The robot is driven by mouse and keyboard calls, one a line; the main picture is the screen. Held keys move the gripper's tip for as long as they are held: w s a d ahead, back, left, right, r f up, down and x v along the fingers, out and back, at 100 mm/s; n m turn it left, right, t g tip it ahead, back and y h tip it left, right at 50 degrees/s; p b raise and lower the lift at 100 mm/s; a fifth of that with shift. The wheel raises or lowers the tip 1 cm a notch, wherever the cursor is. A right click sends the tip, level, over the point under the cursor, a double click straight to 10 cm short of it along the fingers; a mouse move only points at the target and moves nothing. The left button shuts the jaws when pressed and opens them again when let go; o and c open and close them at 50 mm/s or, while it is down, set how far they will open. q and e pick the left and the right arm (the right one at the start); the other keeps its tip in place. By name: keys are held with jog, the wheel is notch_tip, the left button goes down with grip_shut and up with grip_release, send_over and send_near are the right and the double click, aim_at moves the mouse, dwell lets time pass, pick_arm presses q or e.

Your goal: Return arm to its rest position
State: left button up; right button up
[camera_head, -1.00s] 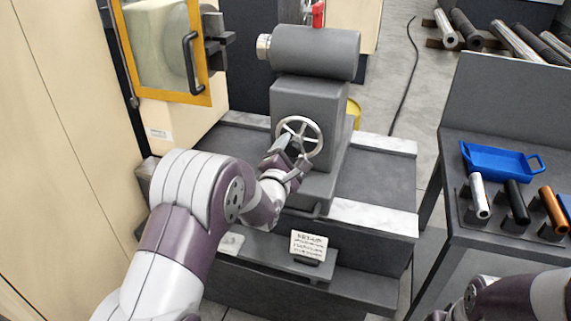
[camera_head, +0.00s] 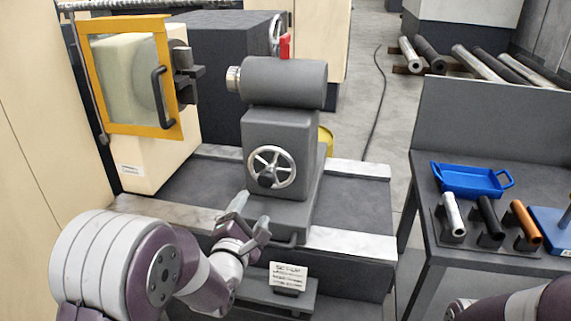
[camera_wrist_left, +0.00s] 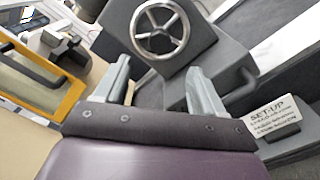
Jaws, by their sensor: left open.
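My left arm comes in from the lower left in the head view. Its gripper (camera_head: 247,217) is open and empty, in front of and below the silver handwheel (camera_head: 271,167) on the grey tailstock (camera_head: 279,130). In the left wrist view, the open fingers (camera_wrist_left: 158,85) stand apart with nothing between them, and the handwheel (camera_wrist_left: 159,30) is beyond them, not touched. Only a purple and white part of my right arm (camera_head: 510,303) shows at the lower right edge; I cannot make out its fingertips.
A yellow-framed door (camera_head: 166,75) stands at the left. A set-up card (camera_head: 288,276) stands on the front ledge. At right, a table (camera_head: 440,165) holds a blue tray (camera_head: 470,192) and silver, black and orange cylinders (camera_head: 526,222). A yellow object (camera_head: 326,140) is behind the tailstock.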

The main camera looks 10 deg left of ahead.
pick_arm(q)
jog(key=s+f+m+g, duration=0.4)
jog(key=f+m+g, duration=0.2)
jog(key=f+m, duration=0.35)
jog(key=s+m+g+p, duration=0.4)
jog(key=s+m+g, duration=0.2)
jog(key=s+m, duration=0.35)
jog(key=s+r+m+g+p, duration=0.4)
jog(key=s+r+m+p, duration=0.1)
jog(key=s+r+p, duration=0.1)
jog(key=shift+s+d+r+m+g+y, duration=0.15)
jog(key=shift+s+r+m+g+y, duration=0.25)
jog(key=shift+s, duration=0.7)
jog(key=shift+r, duration=0.15)
